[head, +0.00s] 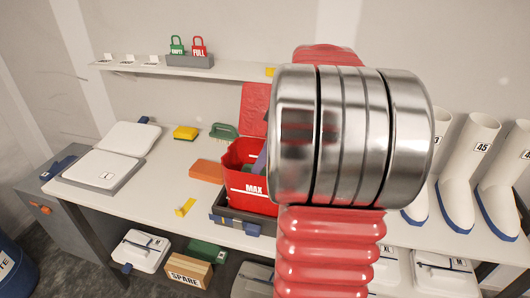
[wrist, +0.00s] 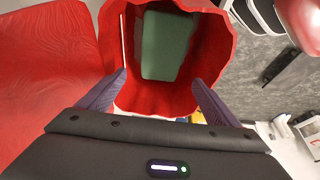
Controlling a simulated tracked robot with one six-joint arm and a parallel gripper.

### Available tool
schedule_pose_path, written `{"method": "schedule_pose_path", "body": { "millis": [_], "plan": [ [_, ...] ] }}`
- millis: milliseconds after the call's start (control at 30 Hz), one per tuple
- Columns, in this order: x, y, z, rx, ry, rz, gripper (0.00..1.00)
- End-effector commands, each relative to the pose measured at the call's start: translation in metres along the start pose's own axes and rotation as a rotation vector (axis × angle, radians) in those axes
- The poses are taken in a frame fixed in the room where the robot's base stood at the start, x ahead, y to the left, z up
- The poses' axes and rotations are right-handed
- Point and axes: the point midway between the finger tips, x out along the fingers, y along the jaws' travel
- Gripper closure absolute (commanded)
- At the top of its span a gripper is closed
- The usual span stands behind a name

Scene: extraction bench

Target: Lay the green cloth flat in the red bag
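The red bag (head: 247,201), marked MAX, stands open in a dark tray on the bench, largely behind my arm in the head view. In the wrist view I look down into the red bag (wrist: 200,62). The green cloth (wrist: 166,46) lies inside it as a smooth, rounded rectangle, seemingly flat on the bottom; its top edge is near the picture edge. My gripper (wrist: 158,78) is over the bag's mouth, its two purple fingers spread wide with nothing between them. The cloth is apart from the fingertips. My arm hides most of the gripper in the head view.
The dark tray (head: 227,222) surrounds the bag. Left of it lie an orange cloth (head: 207,171), a green brush (head: 223,131), a yellow sponge (head: 185,133) and white boxes (head: 103,172). White boots (head: 456,170) stand at right. A shelf (head: 140,68) runs along the wall.

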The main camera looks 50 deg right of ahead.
Motion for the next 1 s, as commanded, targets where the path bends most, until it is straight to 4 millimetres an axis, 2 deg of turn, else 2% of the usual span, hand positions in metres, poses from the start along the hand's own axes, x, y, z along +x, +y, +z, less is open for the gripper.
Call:
{"method": "schedule_pose_path", "body": {
  "millis": [300,467,667,1000],
  "plan": [
    [-0.001,0.0,0.0,0.0,0.0,0.0,0.12],
    [-0.01,0.001,0.0,0.0,0.0,0.002,0.12],
    [-0.038,0.001,0.0,0.0,0.0,0.004,0.12],
    [-0.098,0.001,0.001,0.001,0.0,0.003,0.12]
  ]
}}
